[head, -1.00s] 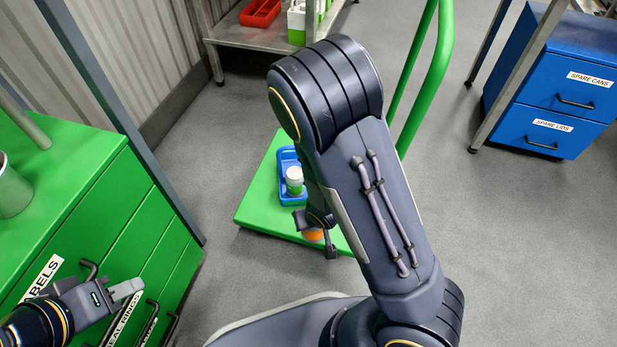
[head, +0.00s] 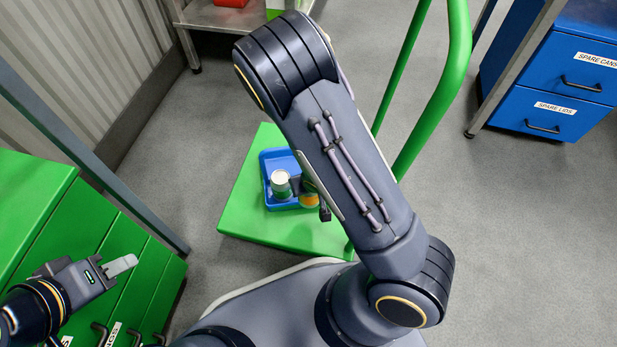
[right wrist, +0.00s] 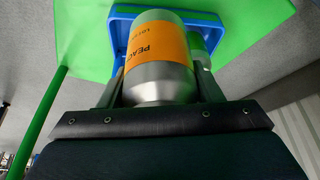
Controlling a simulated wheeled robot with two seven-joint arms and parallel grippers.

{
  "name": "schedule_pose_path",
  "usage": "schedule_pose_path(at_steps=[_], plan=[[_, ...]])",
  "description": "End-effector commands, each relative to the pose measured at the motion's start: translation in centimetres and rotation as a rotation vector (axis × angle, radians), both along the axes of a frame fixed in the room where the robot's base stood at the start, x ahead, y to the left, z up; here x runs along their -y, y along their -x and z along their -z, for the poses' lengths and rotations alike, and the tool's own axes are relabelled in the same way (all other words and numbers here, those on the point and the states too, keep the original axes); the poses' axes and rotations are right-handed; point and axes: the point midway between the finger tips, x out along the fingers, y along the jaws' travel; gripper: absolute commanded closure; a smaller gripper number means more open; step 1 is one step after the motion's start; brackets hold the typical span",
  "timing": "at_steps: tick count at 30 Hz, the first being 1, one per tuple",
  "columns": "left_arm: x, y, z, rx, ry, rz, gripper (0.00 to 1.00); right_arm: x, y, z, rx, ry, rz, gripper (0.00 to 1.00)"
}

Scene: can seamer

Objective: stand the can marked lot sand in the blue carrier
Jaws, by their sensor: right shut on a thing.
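The blue carrier (head: 264,165) lies on the green platform of a cart. A can with a pale lid and a green band (head: 280,184) stands in it. My right gripper (right wrist: 160,88) is shut on a silver can with an orange label (right wrist: 157,42), its fingers on either side. The label reads "PEAC" and a small line under it whose lot word I cannot read. In the head view the orange can (head: 309,201) is at the carrier's near right corner, mostly hidden by my right arm. I cannot tell whether its base touches the carrier. My left gripper (head: 121,266) is near the green drawers, its opening unclear.
The green cart platform (head: 245,215) has bare room around the carrier, and its green handle (head: 445,100) rises on the right. Green drawers (head: 110,260) stand at left, a blue drawer cabinet (head: 560,90) at far right. A metal shelf (head: 215,18) is at the back.

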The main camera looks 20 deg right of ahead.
Motion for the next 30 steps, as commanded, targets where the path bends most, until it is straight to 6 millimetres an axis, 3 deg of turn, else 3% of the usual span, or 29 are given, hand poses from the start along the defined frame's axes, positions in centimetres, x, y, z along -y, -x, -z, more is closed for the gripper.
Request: schedule_pose_path(at_steps=[4,7,12,19,26,30], plan=[[0.0,0.0,1.5,0.000,0.000,0.000,0.65,1.9,-3.4,2.0,0.004,-0.001,0.004,0.75],[0.0,0.0,2.6,0.000,0.000,0.000,0.65,2.7,-4.6,4.2,-0.001,0.002,0.001,0.75],[0.0,0.0,3.5,0.000,0.000,0.000,0.65,3.6,-6.3,6.2,0.000,0.001,-0.001,0.75],[0.0,0.0,3.9,0.000,0.000,0.000,0.65,4.0,-7.2,7.3,0.000,0.000,-0.001,0.75],[0.0,0.0,5.8,0.000,0.000,0.000,0.65,4.1,-7.5,10.6,-0.002,0.001,-0.003,0.75],[0.0,0.0,5.6,0.000,0.000,0.000,0.65,4.2,-7.5,10.6,0.000,0.000,-0.001,0.75]])
